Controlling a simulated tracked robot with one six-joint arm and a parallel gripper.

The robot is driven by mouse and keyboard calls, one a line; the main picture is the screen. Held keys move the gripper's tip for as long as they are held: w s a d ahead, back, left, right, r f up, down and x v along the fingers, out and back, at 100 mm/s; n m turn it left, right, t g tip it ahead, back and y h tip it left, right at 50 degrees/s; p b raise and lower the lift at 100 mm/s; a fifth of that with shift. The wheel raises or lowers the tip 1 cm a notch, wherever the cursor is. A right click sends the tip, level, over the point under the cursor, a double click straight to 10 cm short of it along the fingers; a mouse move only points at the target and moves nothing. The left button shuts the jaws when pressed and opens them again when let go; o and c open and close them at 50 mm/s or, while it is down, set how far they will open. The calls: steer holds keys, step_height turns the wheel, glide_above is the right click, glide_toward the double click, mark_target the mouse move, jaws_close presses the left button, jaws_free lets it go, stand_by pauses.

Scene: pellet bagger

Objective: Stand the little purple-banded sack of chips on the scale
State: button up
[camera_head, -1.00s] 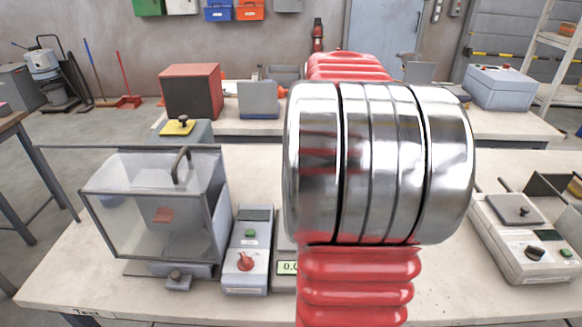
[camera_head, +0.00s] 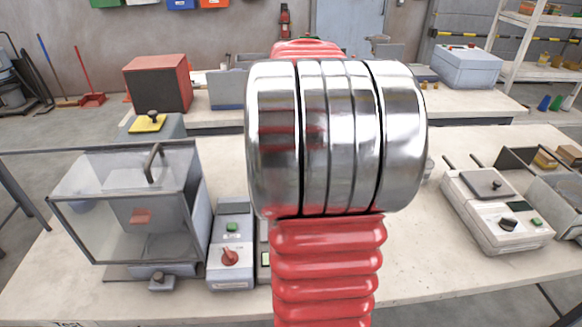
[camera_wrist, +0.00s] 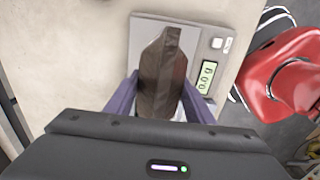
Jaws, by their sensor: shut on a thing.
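A small dark brown sack (camera_wrist: 162,80) is between the two fingers of my gripper (camera_wrist: 158,98) in the wrist view. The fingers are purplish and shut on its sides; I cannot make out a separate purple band. The scale (camera_wrist: 194,42) lies beneath the sack, with a pale plate and a display (camera_wrist: 207,78) reading 0.0 g. The sack overlaps the plate in this view; the gap between them cannot be judged. In the head view my arm hides the gripper, the sack and most of the scale.
A clear-walled box (camera_head: 125,215) and a grey control unit with a red knob (camera_head: 231,245) stand left of my arm on the bench. A white device (camera_head: 497,210) stands at the right. Bare bench (camera_head: 410,260) lies between my arm and that device.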

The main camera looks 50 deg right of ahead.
steer(key=shift+f, duration=1.55)
steer(key=o, duration=1.6)
steer(key=shift+f, duration=0.1)
step_height(320, 180, up, 14)
steer(key=shift+f, duration=0.1)
